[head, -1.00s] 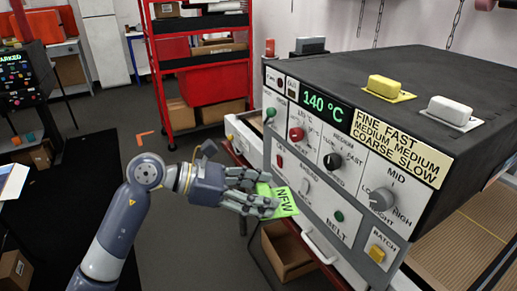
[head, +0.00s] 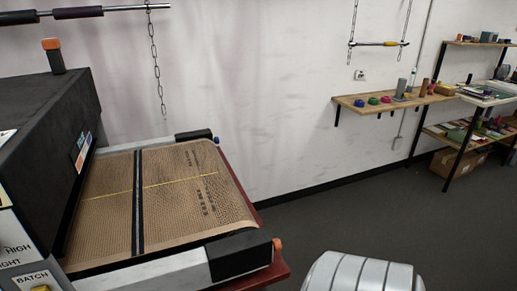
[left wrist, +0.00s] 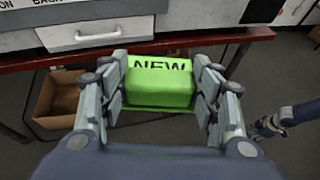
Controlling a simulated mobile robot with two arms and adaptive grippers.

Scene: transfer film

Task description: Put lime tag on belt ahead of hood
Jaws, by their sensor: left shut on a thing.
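The lime tag (left wrist: 160,82) is bright green with "NEW" printed on it, seen in the left wrist view. My left gripper (left wrist: 160,92) is shut on it, with fingers on both sides. It holds the tag in front of the machine's red-edged stand. In the head view the tan mesh belt (head: 185,190) comes out of the black hood (head: 45,130) at the left. A dark strip and a thin yellow line cross the belt. My left gripper is outside the head view.
A white drawer (left wrist: 95,32) and a cardboard box (left wrist: 60,95) show in the left wrist view. A wall shelf (head: 395,104) with small coloured items and a shelving rack (head: 465,140) stand at the right. A chain (head: 154,60) hangs above the belt. The floor between is clear.

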